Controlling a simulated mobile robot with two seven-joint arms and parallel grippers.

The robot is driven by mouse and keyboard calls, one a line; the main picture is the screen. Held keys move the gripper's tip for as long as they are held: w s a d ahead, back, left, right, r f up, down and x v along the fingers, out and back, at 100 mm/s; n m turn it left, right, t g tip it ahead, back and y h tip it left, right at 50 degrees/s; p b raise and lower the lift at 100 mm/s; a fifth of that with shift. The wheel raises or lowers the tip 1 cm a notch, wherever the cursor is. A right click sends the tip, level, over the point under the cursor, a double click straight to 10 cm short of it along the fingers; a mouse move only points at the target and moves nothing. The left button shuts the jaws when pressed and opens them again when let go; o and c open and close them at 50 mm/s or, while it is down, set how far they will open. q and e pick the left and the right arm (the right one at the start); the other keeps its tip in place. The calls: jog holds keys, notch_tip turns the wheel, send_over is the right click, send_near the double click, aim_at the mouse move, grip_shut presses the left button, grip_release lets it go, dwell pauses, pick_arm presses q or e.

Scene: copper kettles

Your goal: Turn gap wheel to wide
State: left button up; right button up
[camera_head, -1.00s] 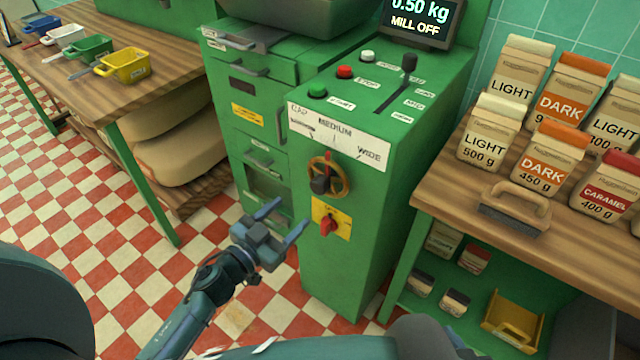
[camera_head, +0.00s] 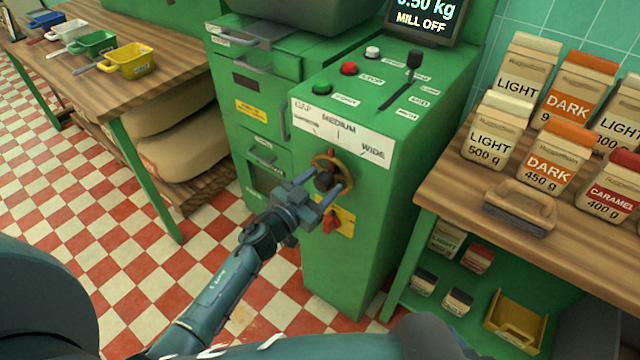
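The gap wheel (camera_head: 343,160) is a brass ring with a dark hub on the front of the green mill cabinet. A small red mark shows at its top, below a white scale plate (camera_head: 345,138) with MEDIUM in the middle and WIDE at the right. My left gripper (camera_head: 328,181) is at the wheel, its two fingers apart on either side of the dark hub. The fingers hide the lower part of the wheel; whether they touch it I cannot tell. My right gripper is not in view.
A red switch (camera_head: 331,222) on a yellow plate sits just below the wheel, close to my gripper. The cabinet top has buttons and a lever (camera_head: 413,62). A display (camera_head: 425,18) reads MILL OFF. A wooden counter (camera_head: 450,190) with coffee bags stands at the right.

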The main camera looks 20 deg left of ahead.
pick_arm(q)
grip_shut()
dwell(0.4)
jog(key=m, duration=0.3)
jog(key=shift+m, duration=2.3)
jog(key=shift+o, duration=0.7)
grip_release()
